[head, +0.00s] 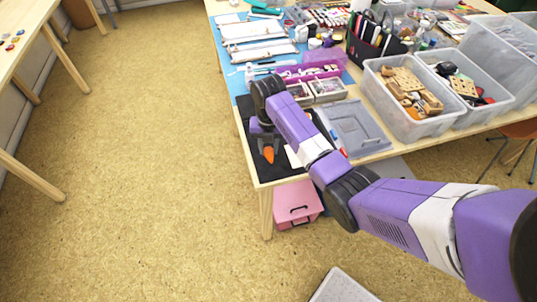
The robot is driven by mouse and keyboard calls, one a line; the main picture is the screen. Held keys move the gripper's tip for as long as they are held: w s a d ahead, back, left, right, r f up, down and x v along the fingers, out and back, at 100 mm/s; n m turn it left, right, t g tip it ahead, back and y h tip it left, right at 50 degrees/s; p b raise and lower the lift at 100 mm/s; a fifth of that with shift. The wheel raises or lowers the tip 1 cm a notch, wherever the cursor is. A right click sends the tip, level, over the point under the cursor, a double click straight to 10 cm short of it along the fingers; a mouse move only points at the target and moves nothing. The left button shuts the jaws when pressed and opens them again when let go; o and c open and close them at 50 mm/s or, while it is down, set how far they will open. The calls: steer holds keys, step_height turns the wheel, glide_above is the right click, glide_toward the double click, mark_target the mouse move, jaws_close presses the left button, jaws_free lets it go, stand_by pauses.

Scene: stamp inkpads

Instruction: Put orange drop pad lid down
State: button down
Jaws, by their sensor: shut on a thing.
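My gripper (267,144) is over the near left corner of the table. It is shut on a small orange, drop-shaped thing, the orange drop pad lid (268,155), whose tip points toward the near edge. The lid is over a black mat (262,171); whether it touches the mat, I cannot tell. My arm comes in from the right and hides part of the mat. No separate pad base can be made out from here.
A grey plastic lid (357,131) and clear bins (408,127) with wooden pieces stand farther right. Open trays (327,89) and a purple case (295,72) lie behind. A pink box (297,205) is below the table.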

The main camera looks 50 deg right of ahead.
mark_target(269, 150)
steer(key=shift+f, duration=2.1)
steer(key=shift+f, duration=0.15)
steer(key=c, duration=1)
jaws_free()
